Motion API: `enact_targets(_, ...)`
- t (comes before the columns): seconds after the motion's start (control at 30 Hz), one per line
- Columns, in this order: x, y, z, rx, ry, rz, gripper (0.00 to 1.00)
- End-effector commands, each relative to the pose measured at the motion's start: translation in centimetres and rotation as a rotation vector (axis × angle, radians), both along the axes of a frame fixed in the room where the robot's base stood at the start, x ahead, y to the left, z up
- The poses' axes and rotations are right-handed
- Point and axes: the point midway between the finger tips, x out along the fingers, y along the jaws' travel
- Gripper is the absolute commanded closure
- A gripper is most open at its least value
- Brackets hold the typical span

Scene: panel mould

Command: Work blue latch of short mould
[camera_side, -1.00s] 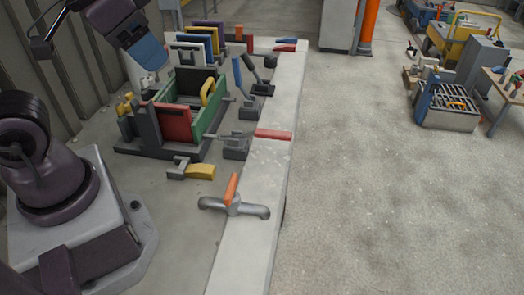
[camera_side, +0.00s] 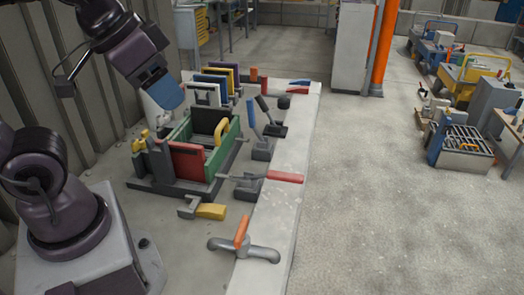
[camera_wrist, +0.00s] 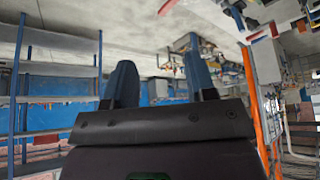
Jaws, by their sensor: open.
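A green mould frame (camera_side: 222,151) with a red end panel (camera_side: 187,161), a black panel and a yellow handle (camera_side: 221,131) stands left of the pale ledge in the side view. A blue lever (camera_side: 251,113) stands nearly upright on a grey base right of the mould; it looks like the blue latch. I cannot tell whether it is latched. My gripper (camera_side: 172,103) is up and left of the mould's far end, apart from the lever. In the wrist view my gripper (camera_wrist: 158,72) has two dark blue fingers spread apart with nothing between them.
A black-handled lever (camera_side: 268,112) and a lying red lever (camera_side: 284,177) are beside the blue one. A yellow-handled clamp (camera_side: 210,211) and an orange-handled fitting (camera_side: 242,233) are nearer. Several coloured panels (camera_side: 207,94) stand behind the mould. Open floor lies to the right.

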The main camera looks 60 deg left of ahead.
Motion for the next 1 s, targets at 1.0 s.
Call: enact_targets(1.0, 8.7, 8.2, -3.2, -0.194, 0.285, 0.478, 0.49)
